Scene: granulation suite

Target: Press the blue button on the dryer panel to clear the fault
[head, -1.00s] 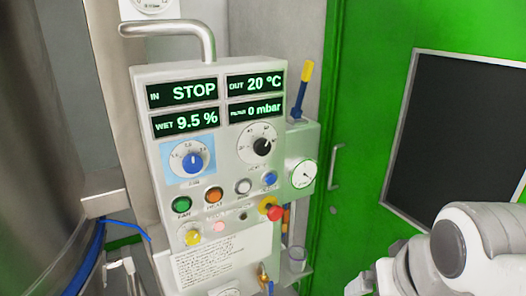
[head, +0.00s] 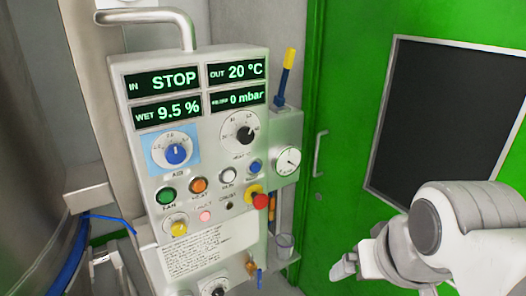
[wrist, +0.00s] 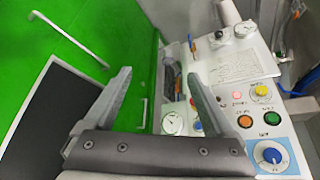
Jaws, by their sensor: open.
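The grey dryer panel (head: 118,90) stands left of centre in the head view, tilted in the picture. Its blue button (head: 255,167) is at the right end of a row after a green (head: 166,195), an orange (head: 199,185) and a white button (head: 228,175). A pink light (head: 205,216) glows below. The display reads STOP. My gripper (head: 347,268) is at the lower right, apart from the panel. In the wrist view my gripper (wrist: 157,80) is open and empty, with the panel (wrist: 236,58) to its right. A small blue spot beside the right finger may be the blue button.
A red emergency knob (head: 260,201) on yellow sticks out just below the blue button. A gauge box (head: 287,160) with a blue-and-yellow tool (head: 286,78) is on the panel's right side. A bent pipe (head: 150,16) is above. A green door (head: 345,150) stands behind.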

